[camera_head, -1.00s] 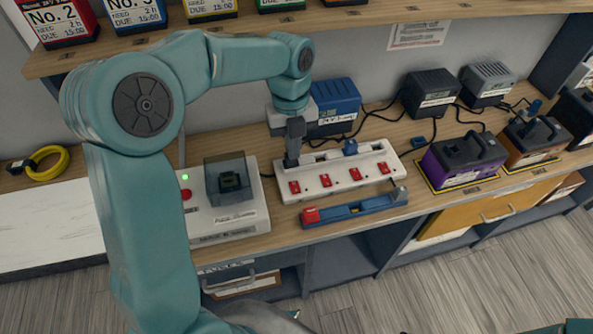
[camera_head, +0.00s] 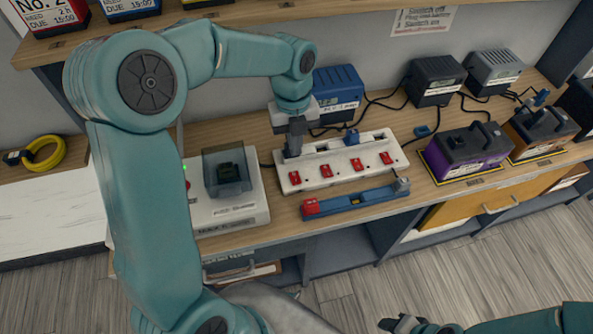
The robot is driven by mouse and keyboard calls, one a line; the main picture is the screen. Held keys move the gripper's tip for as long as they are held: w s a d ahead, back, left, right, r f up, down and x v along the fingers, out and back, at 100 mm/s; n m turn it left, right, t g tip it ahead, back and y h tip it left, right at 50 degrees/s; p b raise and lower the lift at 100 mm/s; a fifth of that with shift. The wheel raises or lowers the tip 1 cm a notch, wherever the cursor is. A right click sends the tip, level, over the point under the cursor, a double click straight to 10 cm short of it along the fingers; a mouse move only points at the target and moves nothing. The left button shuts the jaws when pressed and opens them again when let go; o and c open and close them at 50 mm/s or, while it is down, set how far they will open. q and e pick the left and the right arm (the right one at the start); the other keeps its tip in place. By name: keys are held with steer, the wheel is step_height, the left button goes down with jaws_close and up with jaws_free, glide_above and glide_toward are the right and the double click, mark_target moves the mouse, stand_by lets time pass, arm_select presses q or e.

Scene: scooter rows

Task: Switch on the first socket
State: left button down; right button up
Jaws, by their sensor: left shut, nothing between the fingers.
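A white power strip (camera_head: 318,175) lies on the workbench, with a row of several red switches on its front side. The leftmost red switch (camera_head: 295,177) is at the strip's left end. My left gripper (camera_head: 293,152) points down at the left end of the strip, just behind that switch. It is shut and empty; I cannot tell whether its tips touch the strip. It hides part of the strip's back left. A blue plug (camera_head: 352,137) sits in the strip toward the right. Part of my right gripper (camera_head: 400,325) shows at the bottom edge, its jaws unclear.
A blue and red bar (camera_head: 352,201) lies in front of the strip. A device with a clear cover (camera_head: 222,170) and green light stands left. A blue charger (camera_head: 338,95) is behind the strip. A purple battery (camera_head: 466,152) stands right. A shelf hangs above.

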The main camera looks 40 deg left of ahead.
mark_target(297, 181)
arm_select(q)
steer(key=f, duration=0.6)
steer(key=s+d+f, duration=0.1)
steer(key=f, duration=0.3)
steer(key=shift+w, duration=0.1)
steer(key=shift+f, duration=0.15)
